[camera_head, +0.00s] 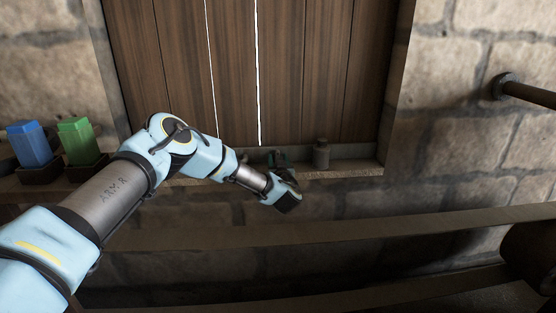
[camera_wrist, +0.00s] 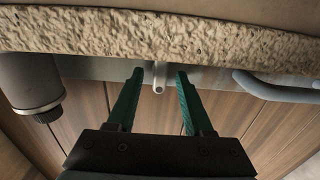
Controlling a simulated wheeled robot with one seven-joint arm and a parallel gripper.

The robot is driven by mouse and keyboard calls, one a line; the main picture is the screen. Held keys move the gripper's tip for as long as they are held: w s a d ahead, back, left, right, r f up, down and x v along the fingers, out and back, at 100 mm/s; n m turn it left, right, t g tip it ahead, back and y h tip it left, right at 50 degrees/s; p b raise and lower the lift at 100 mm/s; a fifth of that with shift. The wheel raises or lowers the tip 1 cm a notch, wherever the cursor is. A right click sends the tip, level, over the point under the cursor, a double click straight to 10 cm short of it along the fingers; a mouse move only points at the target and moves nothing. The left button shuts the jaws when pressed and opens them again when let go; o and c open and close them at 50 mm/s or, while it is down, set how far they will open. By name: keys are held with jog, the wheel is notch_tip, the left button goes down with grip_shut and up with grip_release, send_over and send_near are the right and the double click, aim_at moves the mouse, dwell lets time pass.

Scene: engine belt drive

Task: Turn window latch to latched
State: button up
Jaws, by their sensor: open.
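A small grey peg (camera_wrist: 159,78), likely the window latch, shows between the fingertips, with a gap visible on each side. Whether the fingertips reach past it is hard to tell. In the head view the latch cannot be made out behind my gripper.
A dark grey cylinder (camera_head: 321,153) stands on the sill (camera_head: 345,168), right of my gripper; it is at left in the wrist view (camera_wrist: 32,85). A curved grey bar (camera_wrist: 280,88) is opposite. Blue (camera_head: 30,143) and green (camera_head: 77,140) blocks stand at left.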

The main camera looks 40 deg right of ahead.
grip_shut()
dwell(0.3)
jog(key=shift+f+n+b, duration=0.1)
jog(key=shift+n+b, duration=0.2)
jog(key=shift+b, duration=0.3)
jog(key=n+b, duration=0.3)
jog(key=b, duration=0.1)
jog(key=shift+w+f, duration=0.1)
jog(key=shift+f, duration=0.05)
jog(key=n+b, duration=0.4)
jog(key=b, duration=0.1)
jog(key=shift+w+a+f, duration=0.1)
jog(key=shift+a, duration=0.05)
jog(key=n+b, duration=0.6)
jog(key=b, duration=0.2)
jog(key=shift+a+f+n, duration=0.1)
jog(key=shift+n, duration=0.3)
jog(key=n+b, duration=0.3)
jog(key=b, duration=0.1)
jog(key=shift+n, duration=0.3)
